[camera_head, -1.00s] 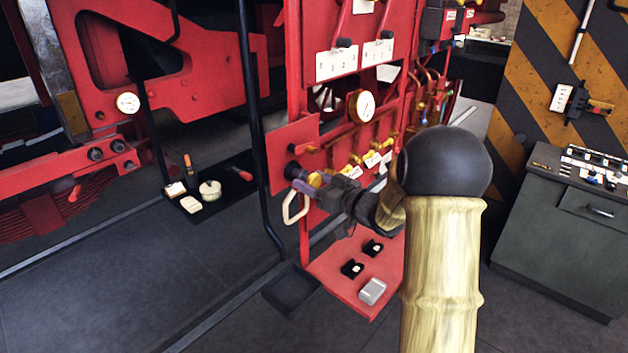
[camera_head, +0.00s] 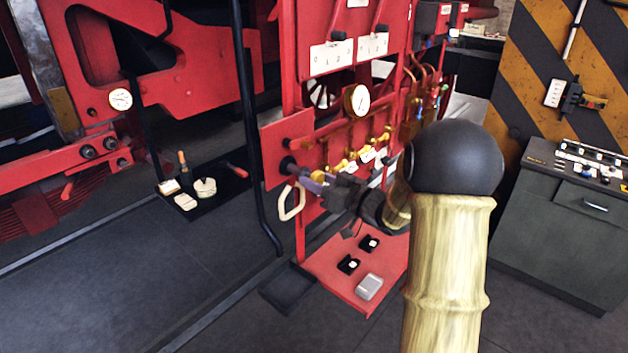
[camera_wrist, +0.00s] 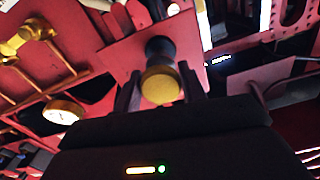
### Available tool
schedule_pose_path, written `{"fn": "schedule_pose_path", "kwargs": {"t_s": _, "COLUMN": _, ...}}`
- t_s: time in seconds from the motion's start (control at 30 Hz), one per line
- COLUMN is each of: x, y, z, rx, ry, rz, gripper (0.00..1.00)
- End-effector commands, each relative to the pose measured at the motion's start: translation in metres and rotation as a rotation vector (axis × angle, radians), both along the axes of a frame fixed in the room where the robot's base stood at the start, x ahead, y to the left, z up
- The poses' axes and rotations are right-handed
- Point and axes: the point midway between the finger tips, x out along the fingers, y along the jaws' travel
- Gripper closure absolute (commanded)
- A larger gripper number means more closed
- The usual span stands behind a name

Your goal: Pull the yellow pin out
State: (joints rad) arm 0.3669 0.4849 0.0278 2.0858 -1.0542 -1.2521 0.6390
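The yellow pin (camera_wrist: 161,86) shows in the wrist view as a round yellow knob end-on, with a black collar behind it against a red plate. In the head view the black collar (camera_head: 288,166) stands out from the red panel. My gripper (camera_wrist: 161,76) has one dark finger on each side of the knob. Whether the fingers press on it or leave a thin gap cannot be told. In the head view my gripper (camera_head: 306,178) is at the panel's left part, and its fingertips are small and partly hidden. The pin is still in its collar.
A pale loop handle (camera_head: 291,201) hangs just below the collar. A gauge (camera_head: 357,100) and brass valves (camera_head: 365,155) are to the right. A red shelf (camera_head: 340,275) with small items lies below. A black tray (camera_head: 205,191) and a grey cabinet (camera_head: 560,220) flank the panel.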

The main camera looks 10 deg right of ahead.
Motion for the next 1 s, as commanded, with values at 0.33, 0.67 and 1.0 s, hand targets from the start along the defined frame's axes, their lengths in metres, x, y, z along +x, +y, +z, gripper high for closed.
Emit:
{"fn": "schedule_pose_path", "kwargs": {"t_s": 0.33, "x": 0.000, "y": -0.001, "z": -0.001, "rx": 0.000, "ry": 0.002, "rz": -0.002, "gripper": 0.39}}
{"fn": "schedule_pose_path", "kwargs": {"t_s": 0.67, "x": -0.022, "y": -0.018, "z": -0.003, "rx": -0.002, "ry": 0.001, "rz": -0.006, "gripper": 0.39}}
{"fn": "schedule_pose_path", "kwargs": {"t_s": 1.0, "x": -0.077, "y": -0.057, "z": -0.003, "rx": -0.002, "ry": 0.000, "rz": -0.007, "gripper": 0.39}}
